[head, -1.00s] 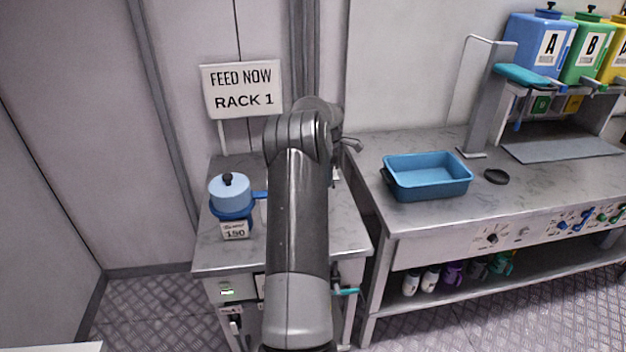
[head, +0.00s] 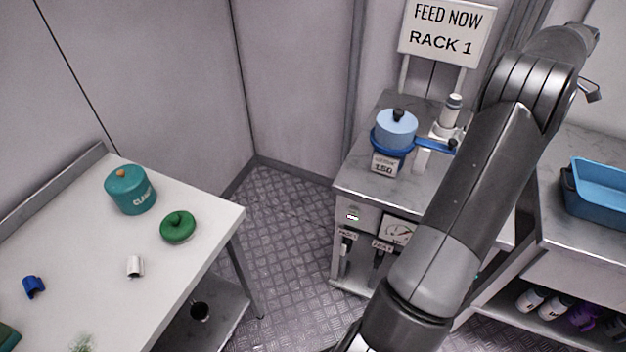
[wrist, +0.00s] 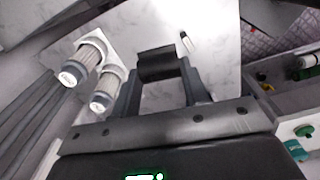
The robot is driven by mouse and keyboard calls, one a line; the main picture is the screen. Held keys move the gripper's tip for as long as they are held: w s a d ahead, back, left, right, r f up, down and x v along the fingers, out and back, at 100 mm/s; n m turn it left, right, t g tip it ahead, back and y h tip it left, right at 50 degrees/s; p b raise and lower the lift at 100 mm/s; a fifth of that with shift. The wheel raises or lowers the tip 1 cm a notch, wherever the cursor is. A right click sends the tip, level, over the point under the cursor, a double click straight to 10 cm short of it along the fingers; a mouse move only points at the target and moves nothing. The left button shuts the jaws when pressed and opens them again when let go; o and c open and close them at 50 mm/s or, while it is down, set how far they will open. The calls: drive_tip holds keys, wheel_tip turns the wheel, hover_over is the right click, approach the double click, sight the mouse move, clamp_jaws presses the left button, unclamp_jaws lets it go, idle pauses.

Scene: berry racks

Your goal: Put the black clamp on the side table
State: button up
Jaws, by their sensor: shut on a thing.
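In the wrist view my gripper (wrist: 159,82) is shut on the black clamp (wrist: 157,62), a short dark curved piece held between the two fingertips. The clamp is hidden behind my arm in the head view. A white table (head: 190,245), which looks like the side table, stands at the left of the head view, well away from my arm. On it are a teal jar (head: 130,190) with a partly readable label, a green lid (head: 178,227), a white clamp (head: 135,266) and a blue clamp (head: 34,287).
A grey marble-topped stand (head: 365,180) holds a blue pot (head: 396,130) and a white-grey cylinder (head: 451,112). A "RACK 1" sign (head: 446,30) stands behind it. A blue tray (head: 598,190) is at the right. Open floor (head: 290,220) separates the stand and white table.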

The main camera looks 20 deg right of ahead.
drive_tip(key=shift+w+a+r, duration=0.2)
drive_tip(key=shift+w+r, duration=0.1)
drive_tip(key=shift+r, duration=0.25)
drive_tip(key=shift+w+a+r, duration=0.15)
drive_tip(key=shift+w+r, duration=0.1)
drive_tip(key=shift+r, duration=0.3)
drive_tip(key=w+a+n, duration=0.6)
drive_tip(key=w+a, duration=1.4)
drive_tip(key=w, duration=0.2)
drive_tip(key=w+a+n, duration=0.3)
drive_tip(key=w+a, duration=0.1)
drive_tip(key=a, duration=0.9)
drive_tip(key=w+a+n, duration=0.3)
drive_tip(key=a, duration=1)
drive_tip(key=w+a+n, duration=0.3)
drive_tip(key=w+a, duration=0.1)
drive_tip(key=a, duration=0.9)
drive_tip(key=n, duration=0.9)
hover_over(104, 251)
wheel_tip(104, 251, down, 18)
drive_tip(key=shift+w, duration=0.1)
drive_tip(key=shift+f, duration=2.05)
